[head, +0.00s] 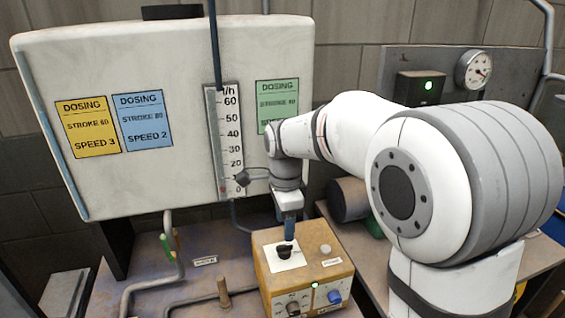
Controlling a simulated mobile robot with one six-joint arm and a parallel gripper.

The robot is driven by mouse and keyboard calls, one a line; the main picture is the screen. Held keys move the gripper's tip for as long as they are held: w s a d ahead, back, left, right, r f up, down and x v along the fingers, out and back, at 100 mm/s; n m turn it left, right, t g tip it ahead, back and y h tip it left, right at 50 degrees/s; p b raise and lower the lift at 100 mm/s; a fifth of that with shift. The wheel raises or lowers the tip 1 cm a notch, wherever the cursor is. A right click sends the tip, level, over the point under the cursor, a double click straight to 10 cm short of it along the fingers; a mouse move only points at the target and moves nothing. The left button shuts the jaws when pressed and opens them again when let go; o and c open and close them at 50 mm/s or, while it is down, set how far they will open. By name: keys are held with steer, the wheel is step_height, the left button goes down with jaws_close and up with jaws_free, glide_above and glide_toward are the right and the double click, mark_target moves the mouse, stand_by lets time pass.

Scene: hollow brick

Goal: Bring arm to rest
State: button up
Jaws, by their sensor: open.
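My arm (360,125) reaches in from the right and bends down at the wrist. My gripper (289,238) points down just above the black knob (285,252) on top of the yellow control box (262,262). The gripper is open. The knob stands on a white plate, and its upper part is partly hidden by the gripper. I cannot tell whether the fingers touch the knob.
A white panel (120,190) with dosing cards and a level gauge (222,150) stands close behind the gripper. Pipes and a valve (224,292) are left of the box. A pressure gauge (474,70) is at the back right. The bench (150,255) has free room at left.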

steer(key=s+d+n+t, duration=0.1)
steer(key=s+d+n, duration=0.6)
steer(key=s, duration=0.2)
steer(key=s+d+n+t, duration=0.2)
steer(key=s+d+n, duration=0.5)
steer(key=s, duration=0.3)
steer(key=shift+s+n, duration=0.2)
steer(key=shift+n, duration=0.3)
steer(key=shift+r, duration=0.1)
